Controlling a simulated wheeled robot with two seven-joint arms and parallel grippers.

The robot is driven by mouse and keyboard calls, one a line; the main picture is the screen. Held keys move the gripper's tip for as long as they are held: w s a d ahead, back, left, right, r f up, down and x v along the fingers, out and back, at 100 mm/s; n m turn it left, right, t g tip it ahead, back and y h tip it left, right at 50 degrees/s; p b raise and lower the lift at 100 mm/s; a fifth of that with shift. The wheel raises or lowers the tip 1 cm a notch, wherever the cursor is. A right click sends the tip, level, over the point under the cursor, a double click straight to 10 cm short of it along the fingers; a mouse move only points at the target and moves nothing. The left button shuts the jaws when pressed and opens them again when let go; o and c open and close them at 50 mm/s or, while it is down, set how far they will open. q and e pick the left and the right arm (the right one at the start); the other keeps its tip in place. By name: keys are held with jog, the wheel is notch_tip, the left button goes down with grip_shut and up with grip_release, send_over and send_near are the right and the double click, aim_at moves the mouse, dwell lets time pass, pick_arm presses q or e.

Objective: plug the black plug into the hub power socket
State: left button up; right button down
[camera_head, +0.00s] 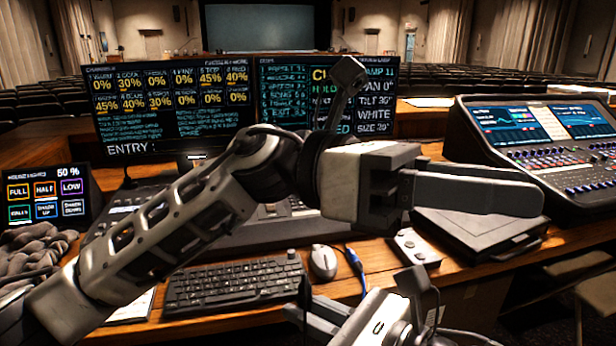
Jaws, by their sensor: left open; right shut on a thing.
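My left gripper (485,180) is open and empty, high over the right part of the desk, with its fingers pointing right. My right gripper (308,308) is low at the bottom of the head view and shut on a small dark thing (305,289), which looks like the black plug. Its fingers hide most of it. A small light grey box (415,247), which may be the hub, lies on the desk right of the mouse, apart from the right gripper. I cannot make out its power socket.
A keyboard (232,284), a mouse (323,262) and a blue cable end (353,260) lie near the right gripper. A black case (480,238) and a mixing console (545,150) stand at the right. Monitors (175,105) stand behind. Coiled cable (35,250) lies at the left.

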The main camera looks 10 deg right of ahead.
pick_arm(q)
notch_tip(320, 180, down, 4)
jog(key=m+t+y, duration=0.3)
jog(key=y, duration=0.2)
jog(key=m+t+y, duration=0.1)
jog(key=t+y, duration=0.8)
jog(key=y, duration=0.1)
send_near(308, 285)
notch_tip(308, 285, down, 9)
jog(key=shift+w+r, duration=0.1)
jog(key=shift+d, duration=0.1)
